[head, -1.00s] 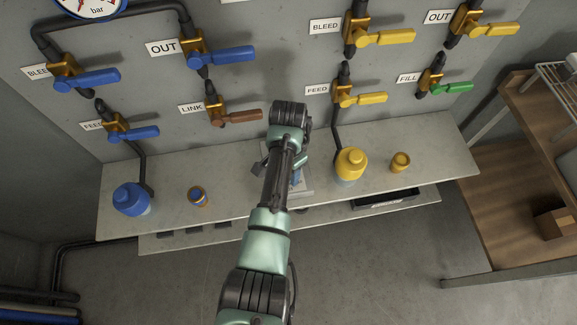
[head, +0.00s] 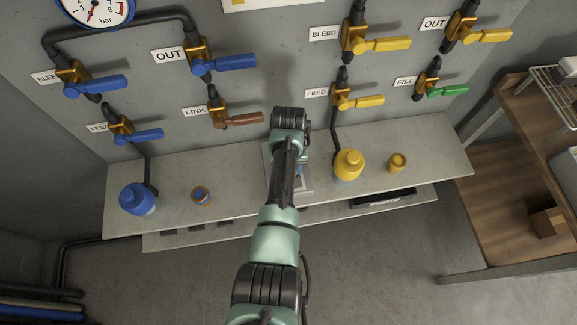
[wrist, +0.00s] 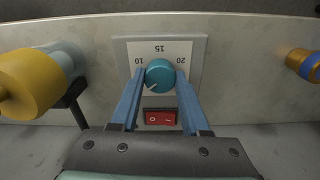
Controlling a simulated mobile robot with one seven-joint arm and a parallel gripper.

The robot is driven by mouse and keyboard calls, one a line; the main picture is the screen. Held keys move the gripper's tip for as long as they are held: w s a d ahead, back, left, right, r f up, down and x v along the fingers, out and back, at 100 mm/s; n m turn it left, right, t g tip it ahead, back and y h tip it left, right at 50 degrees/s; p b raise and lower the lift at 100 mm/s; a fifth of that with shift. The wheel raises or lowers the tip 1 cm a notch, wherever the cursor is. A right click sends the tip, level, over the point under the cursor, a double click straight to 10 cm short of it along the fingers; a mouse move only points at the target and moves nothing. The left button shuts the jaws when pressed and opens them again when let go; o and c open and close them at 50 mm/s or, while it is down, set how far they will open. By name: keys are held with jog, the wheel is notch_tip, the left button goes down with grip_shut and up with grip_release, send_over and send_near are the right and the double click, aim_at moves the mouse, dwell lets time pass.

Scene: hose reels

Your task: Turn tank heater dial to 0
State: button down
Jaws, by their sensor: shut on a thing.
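The tank heater dial (wrist: 160,75) is a round teal knob on a pale panel (wrist: 194,48) in the wrist view. Its white pointer line points to the lower left. The marks 10, 15 and 20 show around it. My gripper (wrist: 157,88) has its two blue fingers on either side of the dial, shut on it. A red rocker switch (wrist: 160,117) sits just below the dial, between the fingers. In the head view my arm hides the dial, and only part of the heater's pale plate (head: 304,182) shows beside the arm.
Valves with coloured handles line the wall above.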

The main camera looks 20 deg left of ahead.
jog(key=n, duration=0.5)
jog(key=shift+r+n, duration=0.1)
jog(key=shift+n, duration=0.2)
jog(key=shift+n+p, duration=0.4)
jog(key=shift+n, duration=1.8)
jog(key=shift+c, duration=1.9)
grip_release()
notch_tip(320, 180, up, 13)
jog(key=shift+p, duration=0.35)
